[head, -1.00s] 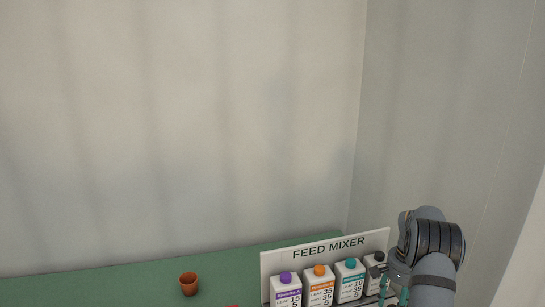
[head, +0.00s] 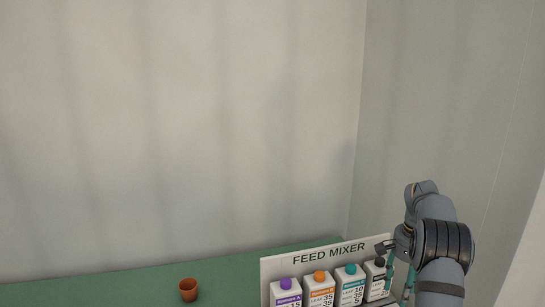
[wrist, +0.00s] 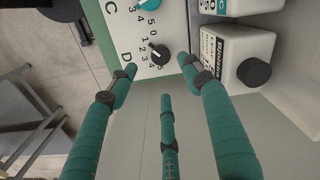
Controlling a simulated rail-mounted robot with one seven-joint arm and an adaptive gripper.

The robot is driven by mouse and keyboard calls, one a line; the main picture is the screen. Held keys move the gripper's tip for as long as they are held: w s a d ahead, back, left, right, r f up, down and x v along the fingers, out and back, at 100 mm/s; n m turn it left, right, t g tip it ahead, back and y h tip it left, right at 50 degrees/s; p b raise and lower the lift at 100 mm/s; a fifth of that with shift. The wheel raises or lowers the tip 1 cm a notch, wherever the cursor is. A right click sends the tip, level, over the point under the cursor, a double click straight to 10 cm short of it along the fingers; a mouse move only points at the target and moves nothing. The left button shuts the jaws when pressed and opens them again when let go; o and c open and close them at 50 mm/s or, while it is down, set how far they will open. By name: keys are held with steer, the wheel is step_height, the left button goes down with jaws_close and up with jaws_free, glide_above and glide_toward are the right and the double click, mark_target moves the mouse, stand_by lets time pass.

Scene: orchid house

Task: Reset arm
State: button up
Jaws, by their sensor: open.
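My gripper (wrist: 155,75) is open, its teal fingers spread and empty in the wrist view. It hangs over the front edge of the feed mixer, near a panel (wrist: 142,22) with a black dial (wrist: 158,53) and a teal dial.
Several white cartons with purple, orange (head: 319,276), teal and black (wrist: 253,72) caps stand in a row before the board. A terracotta pot (head: 188,289) sits on the green bench (head: 130,285) to the left. Walls rise behind and at right.

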step_height(320, 180, down, 9)
steer(key=shift+f, duration=0.15)
steer(key=shift+w+r+n+p, duration=0.1)
steer(key=shift+r+n+p, duration=0.1)
steer(key=shift+n+p, duration=0.45)
steer(key=n+p, duration=0.2)
steer(key=n, duration=0.2)
steer(key=shift+r, duration=0.1)
steer(key=n+p, duration=0.2)
steer(key=n, duration=0.1)
steer(key=n+p, duration=0.3)
steer(key=n, duration=0.1)
step_height(320, 180, up, 10)
steer(key=b, duration=0.1)
steer(key=shift+f+b, duration=0.2)
steer(key=shift+b, duration=0.2)
steer(key=shift+n, duration=0.25)
